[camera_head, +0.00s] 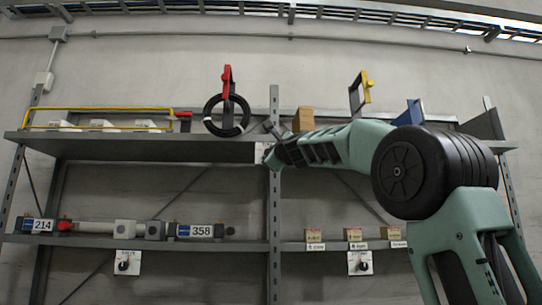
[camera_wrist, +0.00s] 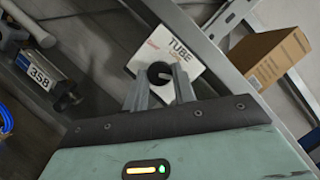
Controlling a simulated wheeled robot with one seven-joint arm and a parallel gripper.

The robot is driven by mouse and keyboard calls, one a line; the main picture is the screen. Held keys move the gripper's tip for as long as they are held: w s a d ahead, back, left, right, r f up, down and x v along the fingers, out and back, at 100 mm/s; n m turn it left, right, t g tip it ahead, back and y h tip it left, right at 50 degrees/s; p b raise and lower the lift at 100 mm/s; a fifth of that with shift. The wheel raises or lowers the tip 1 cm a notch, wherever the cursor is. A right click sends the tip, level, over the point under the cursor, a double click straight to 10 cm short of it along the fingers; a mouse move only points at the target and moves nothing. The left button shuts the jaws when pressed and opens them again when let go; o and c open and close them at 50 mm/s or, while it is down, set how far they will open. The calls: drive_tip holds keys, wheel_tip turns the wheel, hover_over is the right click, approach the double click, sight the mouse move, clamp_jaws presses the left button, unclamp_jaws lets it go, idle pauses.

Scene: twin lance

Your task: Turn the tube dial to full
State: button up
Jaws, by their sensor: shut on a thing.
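The tube dial (camera_wrist: 159,73) is a dark round knob on a white plate marked TUBE (camera_wrist: 178,45) in the wrist view. My gripper (camera_wrist: 160,88) has one finger on each side of the dial and is shut on it. A light pointer mark shows on the knob, but the scale around it is too small to read. In the head view my gripper (camera_head: 268,157) reaches the upper shelf's front edge near the middle post. The white plate (camera_head: 260,153) is partly hidden there and the dial is covered.
The grey shelf rack (camera_head: 130,148) spans the wall. A cardboard box (camera_head: 304,119) stands on the upper shelf, and a black hose ring (camera_head: 213,127) hangs left of my gripper. Two more dial plates (camera_head: 127,262) (camera_head: 360,263) hang under the lower shelf. A unit labelled 358 (camera_head: 196,231) lies below.

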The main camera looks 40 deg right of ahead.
drive_tip(key=shift+f, duration=0.1)
drive_tip(key=o, duration=1)
drive_tip(key=b+v, duration=0.3)
drive_tip(key=v, duration=1.4)
drive_tip(key=shift+s+b, duration=0.2)
drive_tip(key=shift+b, duration=0.15)
